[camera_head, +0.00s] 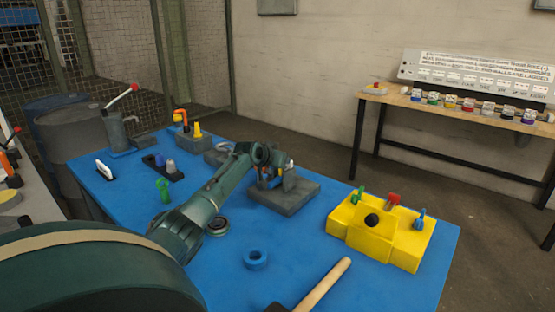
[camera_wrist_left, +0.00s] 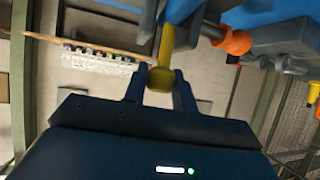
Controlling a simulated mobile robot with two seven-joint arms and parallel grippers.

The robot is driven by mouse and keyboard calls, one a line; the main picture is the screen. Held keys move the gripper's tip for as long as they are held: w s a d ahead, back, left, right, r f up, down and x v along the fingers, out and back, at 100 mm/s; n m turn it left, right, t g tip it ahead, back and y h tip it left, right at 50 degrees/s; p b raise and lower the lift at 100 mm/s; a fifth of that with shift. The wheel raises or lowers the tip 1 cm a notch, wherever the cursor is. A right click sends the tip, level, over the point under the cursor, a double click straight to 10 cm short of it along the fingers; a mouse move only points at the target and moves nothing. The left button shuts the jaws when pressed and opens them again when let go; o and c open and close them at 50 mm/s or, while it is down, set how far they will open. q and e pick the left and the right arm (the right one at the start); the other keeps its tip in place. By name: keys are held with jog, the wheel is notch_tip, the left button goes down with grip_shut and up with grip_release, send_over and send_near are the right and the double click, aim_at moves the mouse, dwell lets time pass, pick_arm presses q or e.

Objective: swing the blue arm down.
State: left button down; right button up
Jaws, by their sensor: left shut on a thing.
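My left arm reaches over the blue table to a grey block (camera_head: 283,197), with my left gripper (camera_head: 275,174) at the fixture standing on it. Small blue and orange parts show there, largely hidden by the gripper, so I cannot make out the blue arm's angle. In the left wrist view my left gripper (camera_wrist_left: 160,88) is shut on a yellow, round-ended knob (camera_wrist_left: 161,76). A yellow stem runs up from the knob, beside an orange collar (camera_wrist_left: 238,42) on a grey rod. My right gripper is not in view.
A yellow box (camera_head: 375,238) with green, red and blue levers stands to the right. A green part (camera_head: 163,189) and a red-handled lever fixture (camera_head: 118,132) stand to the left.

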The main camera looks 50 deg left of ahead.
pick_arm(q)
jog(key=shift+w, duration=0.4)
jog(key=c, duration=1.1)
grip_release()
jog(key=shift+f, duration=0.2)
jog(key=shift+s, duration=0.1)
jog(key=shift+s+d+r, duration=0.1)
jog(key=shift+s+r, duration=0.15)
jog(key=shift+s, duration=0.2)
jog(key=v, duration=1.2)
